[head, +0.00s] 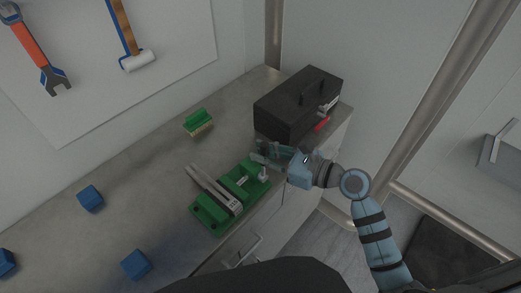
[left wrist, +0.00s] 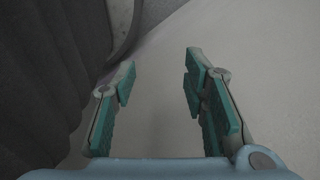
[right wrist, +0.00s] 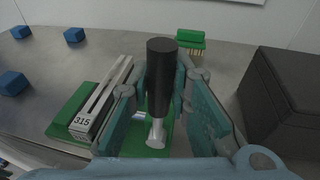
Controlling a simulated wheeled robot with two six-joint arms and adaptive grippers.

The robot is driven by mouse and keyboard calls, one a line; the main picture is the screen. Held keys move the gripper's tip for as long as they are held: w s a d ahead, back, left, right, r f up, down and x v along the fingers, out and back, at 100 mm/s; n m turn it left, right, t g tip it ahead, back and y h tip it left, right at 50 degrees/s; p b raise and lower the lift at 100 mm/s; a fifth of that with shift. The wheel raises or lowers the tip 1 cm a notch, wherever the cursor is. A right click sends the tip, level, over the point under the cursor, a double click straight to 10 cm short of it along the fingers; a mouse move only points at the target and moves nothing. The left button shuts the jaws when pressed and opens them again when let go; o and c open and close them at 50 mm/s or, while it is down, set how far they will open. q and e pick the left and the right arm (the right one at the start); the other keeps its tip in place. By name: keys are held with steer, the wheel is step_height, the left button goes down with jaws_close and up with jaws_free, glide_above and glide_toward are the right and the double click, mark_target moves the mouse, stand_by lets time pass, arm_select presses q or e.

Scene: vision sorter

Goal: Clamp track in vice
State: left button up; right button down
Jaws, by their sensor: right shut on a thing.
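The green vice (head: 205,215) sits on the workbench near its front edge. The track (head: 212,188), a grey metal rail, lies across the vice and sticks out past its far side. In the right wrist view the track (right wrist: 108,92) bears the label 315, beside the green vice body (right wrist: 62,112). My right gripper (head: 272,152) is at the right end of the vice. It is shut on the vice handle (right wrist: 160,70), which has a black grip and a silver lower part. My left gripper (left wrist: 160,78) is open and empty; it is out of the head view.
A black toolbox (head: 285,112) stands behind my right gripper. A green brush (head: 198,121) lies farther back on the workbench (head: 130,185). Blue blocks (head: 90,198) are spread over the left part.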

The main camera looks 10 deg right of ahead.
steer(key=shift+s+f, duration=0.1)
steer(key=shift+f, duration=0.05)
steer(key=c, duration=1.6)
jaws_free()
steer(key=shift+a, duration=0.1)
steer(key=shift+o, duration=0.6)
steer(key=shift+s+a+r, duration=0.2)
steer(key=shift+s+d, duration=0.15)
steer(key=shift+d, duration=0.2)
steer(key=v, duration=1.1)
steer(key=shift+s, duration=0.2)
steer(key=shift+r, duration=0.1)
